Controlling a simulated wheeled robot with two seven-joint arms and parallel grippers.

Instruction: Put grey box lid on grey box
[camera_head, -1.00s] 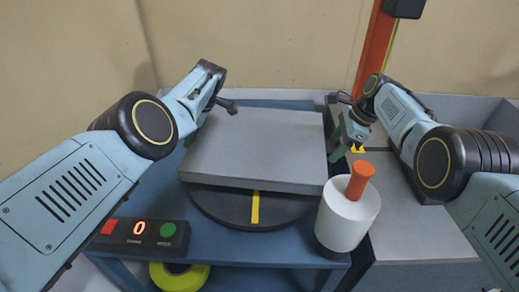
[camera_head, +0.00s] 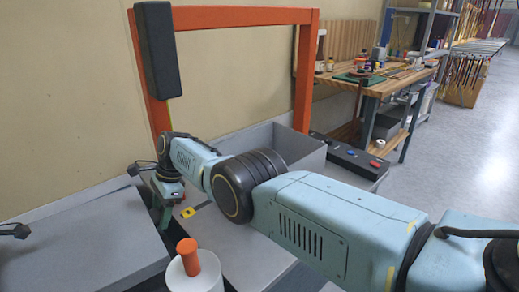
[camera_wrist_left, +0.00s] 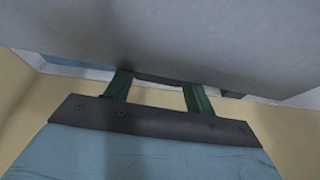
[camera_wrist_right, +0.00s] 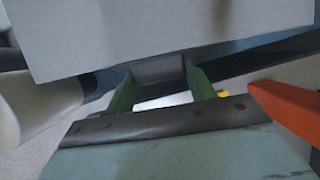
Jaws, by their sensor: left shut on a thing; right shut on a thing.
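The grey box lid (camera_head: 80,245) is a flat grey slab at the lower left of the head view. My right gripper (camera_head: 160,207) is shut on its right edge; the right wrist view shows the green fingers (camera_wrist_right: 158,78) at a grip on the lid (camera_wrist_right: 150,30). My left gripper (camera_wrist_left: 160,82) is shut on the lid's opposite edge in the left wrist view, under the lid's grey face (camera_wrist_left: 190,35). In the head view only a dark bit of it shows at the left edge. The grey box (camera_head: 309,152) is open-topped and stands behind my right arm, which hides part of it.
A white cylinder with an orange knob (camera_head: 187,252) stands close to the lid's right side. An orange frame (camera_head: 303,80) with a black unit (camera_head: 158,50) rises behind. A dark button panel (camera_head: 348,157) lies beyond the box. A wooden workbench (camera_head: 385,85) stands at the back right.

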